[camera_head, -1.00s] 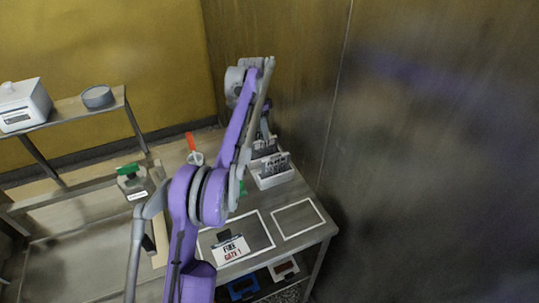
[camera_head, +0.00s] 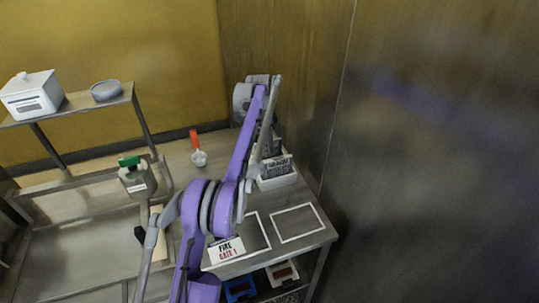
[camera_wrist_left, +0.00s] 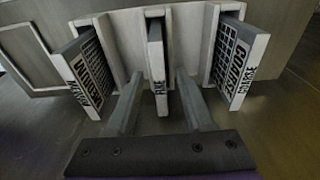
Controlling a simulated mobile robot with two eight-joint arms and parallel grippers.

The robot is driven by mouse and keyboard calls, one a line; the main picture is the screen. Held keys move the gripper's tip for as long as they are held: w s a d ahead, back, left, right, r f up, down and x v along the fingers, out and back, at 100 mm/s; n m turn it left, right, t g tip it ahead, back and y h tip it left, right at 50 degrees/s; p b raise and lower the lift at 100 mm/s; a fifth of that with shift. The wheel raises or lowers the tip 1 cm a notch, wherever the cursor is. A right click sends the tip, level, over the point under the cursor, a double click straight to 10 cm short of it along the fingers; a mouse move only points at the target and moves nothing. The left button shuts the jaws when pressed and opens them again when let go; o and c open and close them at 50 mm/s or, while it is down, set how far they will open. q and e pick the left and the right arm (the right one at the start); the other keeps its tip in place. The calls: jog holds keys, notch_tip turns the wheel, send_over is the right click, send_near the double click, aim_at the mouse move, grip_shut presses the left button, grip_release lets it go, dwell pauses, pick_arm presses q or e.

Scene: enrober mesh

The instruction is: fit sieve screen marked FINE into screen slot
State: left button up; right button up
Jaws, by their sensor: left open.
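The sieve screen marked FINE (camera_wrist_left: 158,70) stands on edge in the middle of a pale rack (camera_wrist_left: 125,40) in the left wrist view. My left gripper (camera_wrist_left: 157,88) is open, with one finger on each side of this screen. I see a gap on both sides. In the head view the rack (camera_head: 277,182) stands near the back wall, and my left arm hides the gripper and part of the rack. I cannot clearly make out the screen slot. My right gripper is not in view.
The screen marked COARSE (camera_wrist_left: 236,65) stands to the right and another marked screen (camera_wrist_left: 86,75) to the left. A white GATE 1 card (camera_head: 227,250), a green-topped container (camera_head: 137,180) and a red-handled tool (camera_head: 196,145) are on the bench. A white outlined area (camera_head: 298,223) is empty.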

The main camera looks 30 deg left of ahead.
pick_arm(q)
jog(key=shift+f, duration=0.2)
dwell(0.5)
grip_shut()
dwell(1.3)
